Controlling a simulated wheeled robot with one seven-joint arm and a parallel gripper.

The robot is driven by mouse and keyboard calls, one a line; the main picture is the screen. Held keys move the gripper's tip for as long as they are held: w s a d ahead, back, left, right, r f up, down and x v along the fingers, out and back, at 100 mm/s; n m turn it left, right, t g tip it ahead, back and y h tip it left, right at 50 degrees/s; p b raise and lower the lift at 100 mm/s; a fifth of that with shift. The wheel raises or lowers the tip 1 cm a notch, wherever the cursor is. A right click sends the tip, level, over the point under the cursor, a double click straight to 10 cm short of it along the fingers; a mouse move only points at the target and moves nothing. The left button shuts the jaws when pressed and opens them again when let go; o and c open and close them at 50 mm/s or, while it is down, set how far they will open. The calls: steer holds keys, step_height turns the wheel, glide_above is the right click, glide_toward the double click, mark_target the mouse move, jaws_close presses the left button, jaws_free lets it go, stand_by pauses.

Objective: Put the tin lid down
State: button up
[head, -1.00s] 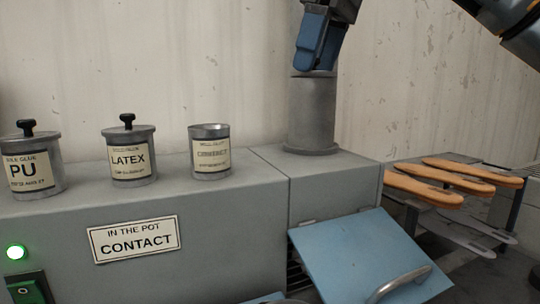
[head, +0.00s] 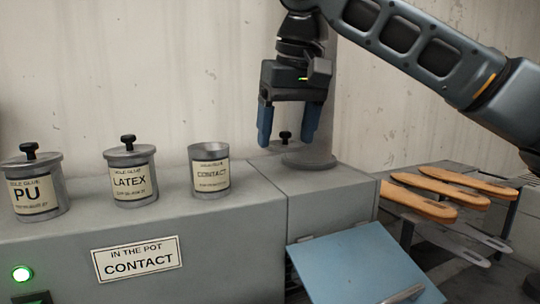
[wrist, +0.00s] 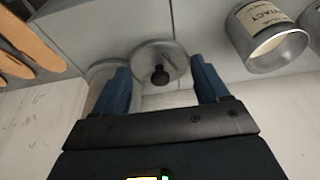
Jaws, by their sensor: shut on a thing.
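My gripper (head: 286,141) points down in front of the grey pillar, above the right part of the machine top. Its blue fingers are set wide, with the round grey tin lid (wrist: 146,56) between them, held by its rim. The CONTACT tin (head: 210,171) stands open, without a lid, left of my gripper. It also shows at the upper right of the wrist view (wrist: 268,35).
The lidded PU tin (head: 37,194) and LATEX tin (head: 129,181) stand left on the grey machine top (head: 325,182). The pillar (head: 316,151) rises close behind my gripper. A blue sloping flap (head: 360,265) is below. Orange soles (head: 430,190) lie on a rack at right.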

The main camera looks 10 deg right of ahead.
mark_target(271, 143)
steer(key=a+f, duration=0.1)
steer(key=w+a, duration=0.1)
steer(key=shift+a+f, duration=0.3)
steer(key=shift+f, duration=0.05)
steer(key=shift+a+f+p, duration=0.1)
steer(key=shift+f+p, duration=0.6)
steer(key=shift+f, duration=1.35)
steer(key=shift+f, duration=0.15)
steer(key=o, duration=1)
steer(key=shift+r, duration=0.2)
steer(key=b+v, duration=0.2)
steer(key=v, duration=1)
steer(key=shift+s, duration=0.1)
